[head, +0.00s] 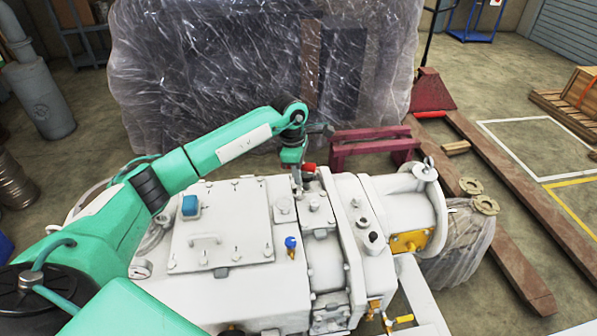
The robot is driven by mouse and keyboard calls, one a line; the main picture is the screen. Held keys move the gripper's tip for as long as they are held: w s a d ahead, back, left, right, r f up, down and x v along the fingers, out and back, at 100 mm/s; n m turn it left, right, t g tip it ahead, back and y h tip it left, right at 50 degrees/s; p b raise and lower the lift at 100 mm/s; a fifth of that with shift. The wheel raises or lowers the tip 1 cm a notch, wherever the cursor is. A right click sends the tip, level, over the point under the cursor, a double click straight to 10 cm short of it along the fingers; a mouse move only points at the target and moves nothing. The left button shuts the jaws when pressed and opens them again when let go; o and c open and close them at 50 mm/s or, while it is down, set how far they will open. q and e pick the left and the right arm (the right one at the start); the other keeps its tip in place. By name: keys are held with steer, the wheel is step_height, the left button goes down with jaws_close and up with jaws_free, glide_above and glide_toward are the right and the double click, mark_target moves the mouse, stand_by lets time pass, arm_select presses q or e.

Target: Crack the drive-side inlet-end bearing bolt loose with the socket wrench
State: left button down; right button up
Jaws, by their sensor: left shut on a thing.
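The vacuum pump (325,245) is a large pale grey machine filling the lower middle of the head view. My left gripper (298,184) points down over the far edge of the pump, near the block between the flat cover and the ribbed end. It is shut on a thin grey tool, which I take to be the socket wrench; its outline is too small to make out. A small red part (309,168) shows right beside the gripper. The bearing bolt under the gripper is hidden, and I cannot tell whether the tool sits on it. My right gripper is out of view.
A plastic-wrapped machine (240,65) stands close behind the pump. Dark red stands (375,145) are behind its right end. A blue-topped valve (291,243) and a blue cap (190,205) rise from the pump's top. Long brown beams (480,215) lie on the floor at right.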

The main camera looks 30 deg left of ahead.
arm_select(q)
steer(key=shift+f+b, duration=0.55)
steer(key=shift+f, duration=0.05)
steer(key=shift+n, duration=0.3)
steer(key=shift+n, duration=1.6)
steer(key=shift+r+n+t+y, duration=0.1)
steer(key=shift+n+t+y, duration=0.25)
steer(key=shift+n, duration=1.45)
steer(key=shift+n+p, duration=0.4)
steer(key=shift+n, duration=1.7)
steer(key=shift+n+y, duration=0.25)
steer(key=shift+n, duration=0.45)
steer(key=shift+r, duration=0.1)
steer(key=shift+r+p, duration=0.7)
steer(key=shift+r, duration=0.7)
